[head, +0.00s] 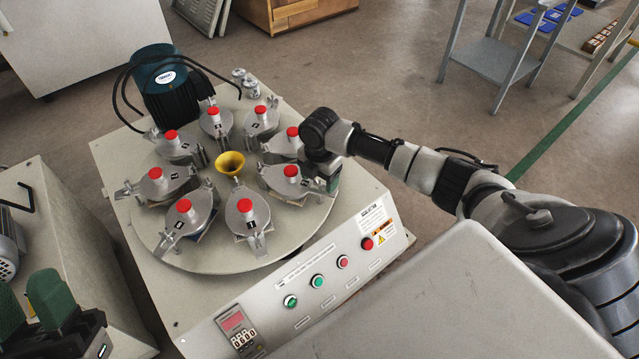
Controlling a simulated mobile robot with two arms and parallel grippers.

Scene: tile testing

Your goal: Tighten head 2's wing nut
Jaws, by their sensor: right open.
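A round turntable (210,262) carries a ring of several grey metal heads with red caps and small black number labels. The numbers are too small to read surely, so I cannot tell which is head 2. My right gripper (326,178) is at the right side of the ring, beside a head (290,182) and partly hidden by its own wrist. It is open; whether it touches a wing nut is hidden.
A dark motor (168,88) with cables stands behind. The control panel (300,285) with buttons is in front. A grey bench (25,215) stands at left, and a metal shelf (490,65) at back right.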

